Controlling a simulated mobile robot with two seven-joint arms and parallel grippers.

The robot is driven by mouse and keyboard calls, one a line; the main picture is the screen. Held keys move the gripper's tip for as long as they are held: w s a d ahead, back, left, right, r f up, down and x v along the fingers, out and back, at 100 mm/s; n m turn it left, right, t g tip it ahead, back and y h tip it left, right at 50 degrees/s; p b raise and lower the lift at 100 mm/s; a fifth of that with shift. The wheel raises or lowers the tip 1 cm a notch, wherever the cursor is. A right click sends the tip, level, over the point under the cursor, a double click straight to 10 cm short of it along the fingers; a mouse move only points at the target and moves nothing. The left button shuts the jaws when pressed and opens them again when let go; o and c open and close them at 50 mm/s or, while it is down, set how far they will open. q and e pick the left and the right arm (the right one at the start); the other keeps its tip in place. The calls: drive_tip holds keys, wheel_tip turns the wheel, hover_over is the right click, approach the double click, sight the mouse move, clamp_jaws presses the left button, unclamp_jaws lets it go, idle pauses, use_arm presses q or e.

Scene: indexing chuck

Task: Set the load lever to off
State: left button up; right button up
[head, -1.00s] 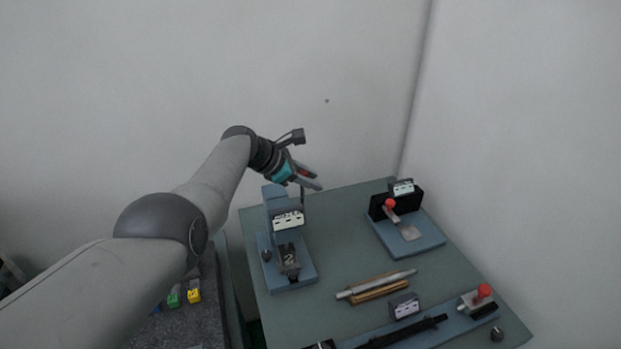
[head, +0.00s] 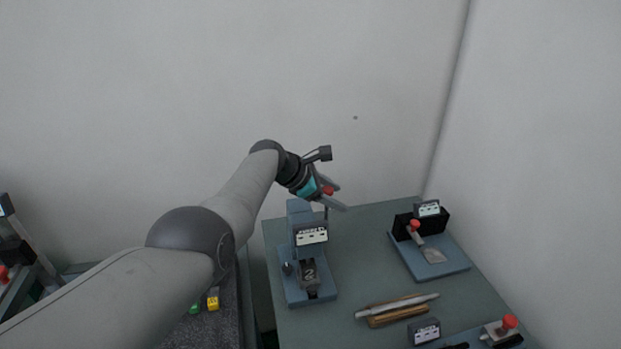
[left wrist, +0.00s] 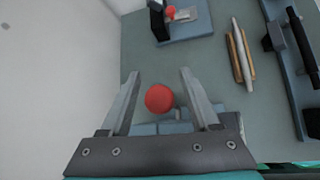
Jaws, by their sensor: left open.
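My left gripper (head: 340,197) is open above the back of the near-left blue fixture (head: 295,290). A red ball knob (head: 328,190) on an upright lever stands at its fingers. In the left wrist view the red knob (left wrist: 159,98) lies between the two open fingers (left wrist: 158,85), with a gap on both sides. The knob hides most of its lever. The fixture carries a small label plate (head: 311,236) and a block marked 2 (head: 309,272). The label is too small to read, so I cannot confirm this lever's name. My right gripper is out of view.
Another blue fixture (head: 451,262) with a red-knobbed lever (head: 415,224) stands at the back right. A metal rod (head: 398,306) lies on a wooden rest mid-table. A third red knob (head: 510,321) is at the front right. Bare table (head: 370,250) separates the fixtures.

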use_arm(q)
drive_tip(key=p+v, duration=0.2)
drive_tip(key=shift+r+p, duration=0.2)
drive_tip(key=shift+p, duration=0.2)
drive_tip(key=shift+p+v, duration=0.95)
drive_tip(key=shift+v, duration=0.3)
approach(326, 189)
drive_tip(key=shift+p+v, duration=0.35)
drive_tip(key=shift+v, duration=0.45)
drive_tip(key=shift+s+f, duration=0.15)
